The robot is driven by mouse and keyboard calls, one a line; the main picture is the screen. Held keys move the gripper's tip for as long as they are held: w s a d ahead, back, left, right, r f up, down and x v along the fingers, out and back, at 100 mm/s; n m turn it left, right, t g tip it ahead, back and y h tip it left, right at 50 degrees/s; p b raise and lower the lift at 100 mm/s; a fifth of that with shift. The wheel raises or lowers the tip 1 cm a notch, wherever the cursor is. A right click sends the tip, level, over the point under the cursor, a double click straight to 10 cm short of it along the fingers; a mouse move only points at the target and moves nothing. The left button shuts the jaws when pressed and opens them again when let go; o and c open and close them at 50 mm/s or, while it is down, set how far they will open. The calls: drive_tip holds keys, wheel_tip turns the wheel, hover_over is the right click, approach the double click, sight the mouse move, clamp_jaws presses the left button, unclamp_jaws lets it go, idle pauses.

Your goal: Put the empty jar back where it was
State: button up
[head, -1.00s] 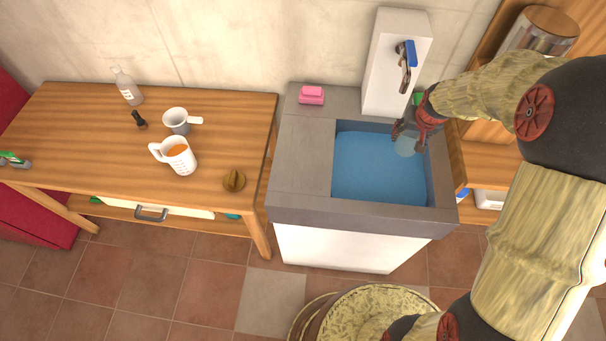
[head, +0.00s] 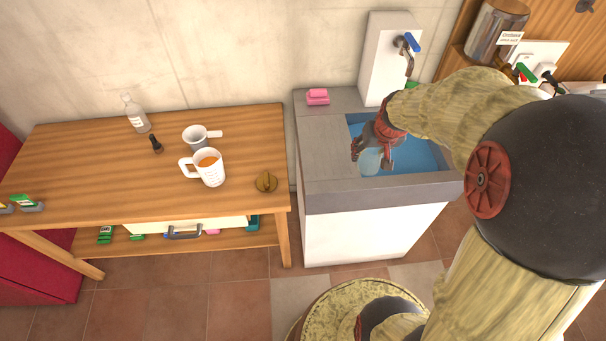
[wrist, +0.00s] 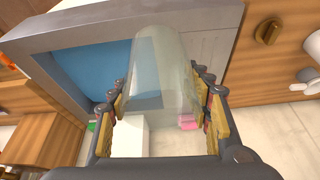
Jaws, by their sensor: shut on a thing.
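My gripper (head: 372,152) is shut on a clear, empty-looking glass jar (head: 369,162) over the left part of the sink basin. In the wrist view the transparent jar (wrist: 163,72) sits between the two fingers of my gripper (wrist: 165,100), with the blue basin and grey sink rim showing through and beside it. In the head view the jar is small and partly covered by the fingers.
The sink (head: 322,150) has a pink sponge (head: 317,97) and a white tap column (head: 381,62). The table's front is mostly clear.

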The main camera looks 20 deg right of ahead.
drive_tip(key=shift+s+a+f, duration=0.2)
drive_tip(key=shift+a, duration=0.55)
drive_tip(key=shift+a+n, duration=0.15)
drive_tip(key=shift+n, duration=0.15)
drive_tip(key=shift+w+d+f, duration=0.15)
drive_tip(key=shift+d, duration=0.05)
drive_tip(key=w+f+b, duration=0.1)
drive_tip(key=w+f, duration=0.2)
drive_tip(key=w, duration=0.1)
drive_tip(key=w+a+f+b, duration=0.1)
drive_tip(key=w+f, duration=0.2)
drive_tip(key=w, duration=0.1)
drive_tip(key=w+a+f+b, duration=0.1)
drive_tip(key=w+f, duration=0.2)
drive_tip(key=w, duration=0.1)
drive_tip(key=shift+w+a, duration=0.25)
drive_tip(key=shift+w, duration=0.15)
drive_tip(key=shift+s+a+b+x, duration=0.15)
drive_tip(key=shift+b+x, duration=0.1)
drive_tip(key=shift+x, duration=0.65)
drive_tip(key=shift+s+a+b+x, duration=0.1)
drive_tip(key=shift+s+b+x, duration=0.1)
drive_tip(key=shift+x, duration=0.75)
drive_tip(key=shift+f, duration=0.15)
drive_tip(key=shift+f, duration=0.15)
drive_tip(key=o, duration=1.2)
